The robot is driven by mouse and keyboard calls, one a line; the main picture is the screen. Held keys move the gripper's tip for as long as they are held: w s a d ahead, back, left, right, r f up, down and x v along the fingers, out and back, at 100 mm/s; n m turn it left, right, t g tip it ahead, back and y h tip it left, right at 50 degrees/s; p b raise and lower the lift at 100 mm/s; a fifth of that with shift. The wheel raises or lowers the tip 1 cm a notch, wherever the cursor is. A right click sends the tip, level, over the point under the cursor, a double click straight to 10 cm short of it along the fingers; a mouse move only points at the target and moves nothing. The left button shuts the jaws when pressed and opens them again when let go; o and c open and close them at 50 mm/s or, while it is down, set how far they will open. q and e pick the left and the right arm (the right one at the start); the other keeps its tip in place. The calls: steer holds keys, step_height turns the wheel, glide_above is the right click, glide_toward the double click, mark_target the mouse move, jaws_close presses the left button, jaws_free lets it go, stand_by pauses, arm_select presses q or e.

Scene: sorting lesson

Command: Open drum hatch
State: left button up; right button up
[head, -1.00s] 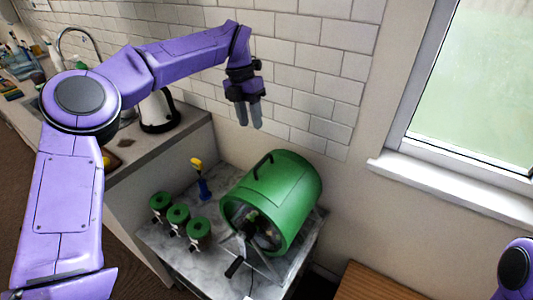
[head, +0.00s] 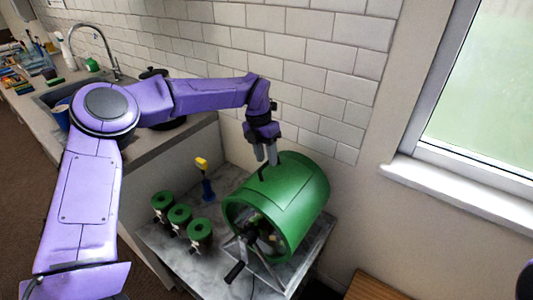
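The green drum (head: 302,200) lies on its side in a metal frame on a grey table. Its hatch (head: 285,185) is a panel on the upper side, and it looks closed. A black hatch handle (head: 262,174) stands up from it. My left gripper (head: 266,163) points down at the handle, with its two grey fingers a little apart. The fingers overlap the handle's upper part in the picture; I cannot tell whether they touch it. The drum's open front end faces the lower left, with dark parts inside. My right gripper is out of view.
Several green-topped canisters (head: 180,215) stand left of the drum, with a blue and yellow tool (head: 206,180) behind them. A black crank handle (head: 234,272) sticks out at the front. The tiled wall (head: 305,75) is close behind.

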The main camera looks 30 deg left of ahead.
arm_select(q)
steer(key=shift+f, duration=0.15)
jaws_close()
stand_by(1.4)
